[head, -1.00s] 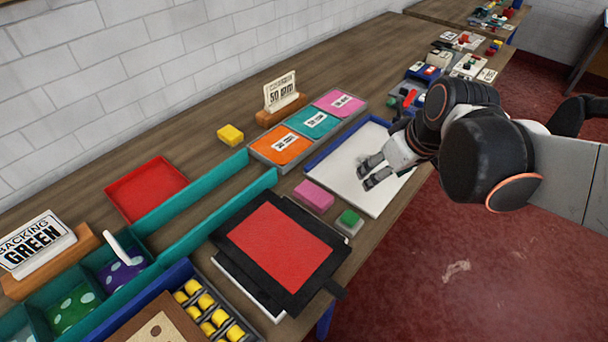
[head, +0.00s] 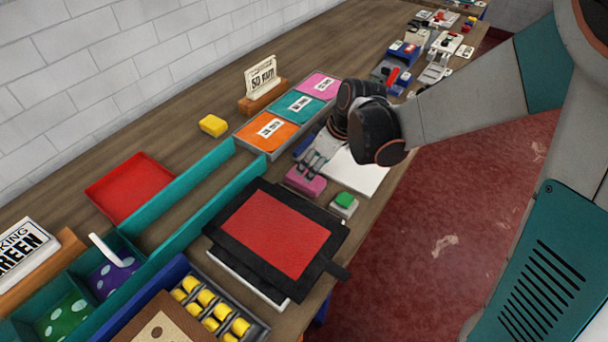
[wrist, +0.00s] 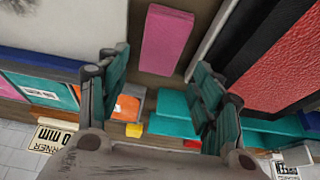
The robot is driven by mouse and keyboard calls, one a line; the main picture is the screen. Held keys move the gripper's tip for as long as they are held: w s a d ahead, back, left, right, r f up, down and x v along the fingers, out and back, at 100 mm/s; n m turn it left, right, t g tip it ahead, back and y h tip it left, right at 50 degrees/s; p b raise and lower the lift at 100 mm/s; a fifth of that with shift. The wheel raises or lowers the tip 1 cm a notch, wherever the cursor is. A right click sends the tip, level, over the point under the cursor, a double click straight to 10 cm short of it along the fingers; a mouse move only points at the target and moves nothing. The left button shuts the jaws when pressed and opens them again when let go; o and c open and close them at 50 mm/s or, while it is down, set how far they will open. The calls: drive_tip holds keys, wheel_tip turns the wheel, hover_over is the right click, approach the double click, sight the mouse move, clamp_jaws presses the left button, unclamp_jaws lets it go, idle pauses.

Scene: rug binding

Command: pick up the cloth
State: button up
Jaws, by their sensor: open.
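A pink rectangular piece (head: 313,187), which looks like the folded cloth, lies on the wooden table between the white tray and the black-framed red panel. In the wrist view the pink piece (wrist: 165,40) lies ahead of the gap between my fingers, towards the top of the picture. My gripper (head: 311,164) is open and empty, with its fingers over the far side of the pink piece and partly hiding it. The wrist view shows both fingers of my gripper (wrist: 160,88) spread wide apart. I cannot tell how high they are above it.
A small block with a green top (head: 344,201) stands close to the right. The black-framed red panel (head: 275,233) lies in front, and the white tray (head: 355,176) behind. Teal rails (head: 190,190) and a yellow block (head: 213,125) are to the left.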

drive_tip(key=shift+s+b+x, duration=0.2)
drive_tip(key=shift+b+x, duration=1.25)
drive_tip(key=shift+x, duration=2.15)
drive_tip(key=shift+d, duration=0.1)
drive_tip(key=c, duration=0.8)
